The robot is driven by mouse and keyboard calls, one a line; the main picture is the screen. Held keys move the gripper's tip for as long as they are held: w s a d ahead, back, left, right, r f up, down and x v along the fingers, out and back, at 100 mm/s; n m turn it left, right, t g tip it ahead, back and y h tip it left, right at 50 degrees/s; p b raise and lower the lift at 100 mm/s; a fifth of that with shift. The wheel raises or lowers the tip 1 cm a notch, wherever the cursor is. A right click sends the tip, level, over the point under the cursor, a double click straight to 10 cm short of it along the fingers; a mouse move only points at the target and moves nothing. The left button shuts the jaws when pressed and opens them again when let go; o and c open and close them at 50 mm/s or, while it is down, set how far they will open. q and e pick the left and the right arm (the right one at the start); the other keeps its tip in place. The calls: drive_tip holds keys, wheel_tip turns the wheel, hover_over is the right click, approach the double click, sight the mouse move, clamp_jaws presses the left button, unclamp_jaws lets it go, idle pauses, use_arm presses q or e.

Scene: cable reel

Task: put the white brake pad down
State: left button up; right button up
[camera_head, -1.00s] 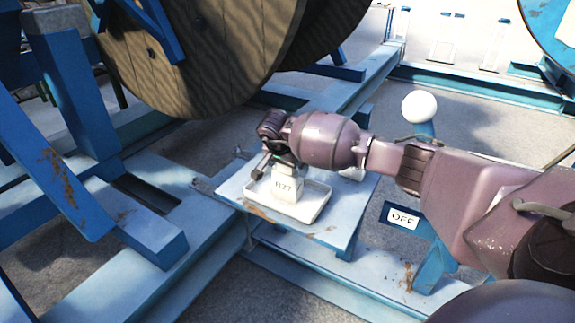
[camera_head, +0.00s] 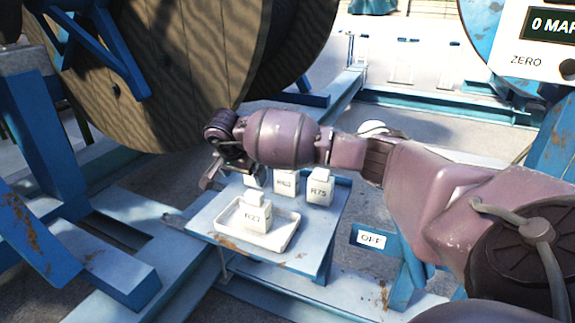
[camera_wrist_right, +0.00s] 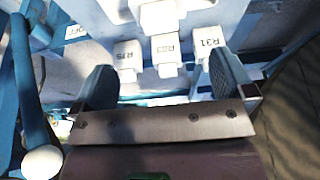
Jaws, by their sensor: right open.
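The white brake pad marked R27 (camera_head: 255,219) stands upright in a shallow white tray (camera_head: 284,239) on a small blue-grey table. My right gripper (camera_head: 222,170) is open and empty, up and to the left of the pad and apart from it in the head view. In the right wrist view both fingers (camera_wrist_right: 163,75) are spread. Pads marked R75 (camera_wrist_right: 128,56), R63 (camera_wrist_right: 165,50) and R31 (camera_wrist_right: 213,42) show beyond the fingers. My left gripper is not in view.
Behind the tray stand pads R63 (camera_head: 285,182) and R75 (camera_head: 319,187), with another partly hidden by my gripper. A large wooden cable reel (camera_head: 185,60) and blue frame beams stand close on the left. An OFF sign (camera_head: 370,239) is at the right.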

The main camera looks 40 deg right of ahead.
drive_tip(key=s+a+f+m+g+y, duration=0.1)
drive_tip(key=s+a+f+y, duration=0.3)
drive_tip(key=a+f, duration=0.25)
drive_tip(key=s+a+f+m+y, duration=0.1)
drive_tip(key=s+a+f+y, duration=0.3)
drive_tip(key=a+f, duration=0.3)
drive_tip(key=s+a+m+t+y, duration=0.4)
drive_tip(key=s+a+m+y, duration=0.6)
drive_tip(key=a+m+y, duration=0.3)
drive_tip(key=s+d+f+n+t+h, duration=0.2)
drive_tip(key=s+d+f+n+h, duration=0.2)
drive_tip(key=n, duration=0.6)
drive_tip(key=s+d+f+n+t+h, duration=0.2)
drive_tip(key=s+d+f+n+h, duration=0.1)
drive_tip(key=s+d+n+h, duration=0.2)
drive_tip(key=s+d+f+n+t+h, duration=0.1)
drive_tip(key=s+d+f+n+h, duration=0.3)
drive_tip(key=s+n+h, duration=0.4)
drive_tip(key=s+d+n, duration=0.1)
drive_tip(key=s+n, duration=0.1)
drive_tip(key=n, duration=0.4)
drive_tip(key=shift+s+f+n+t, duration=0.3)
drive_tip(key=shift+f+n+t, duration=0.05)
drive_tip(key=shift+n+t, duration=0.05)
drive_tip(key=shift+d, duration=0.1)
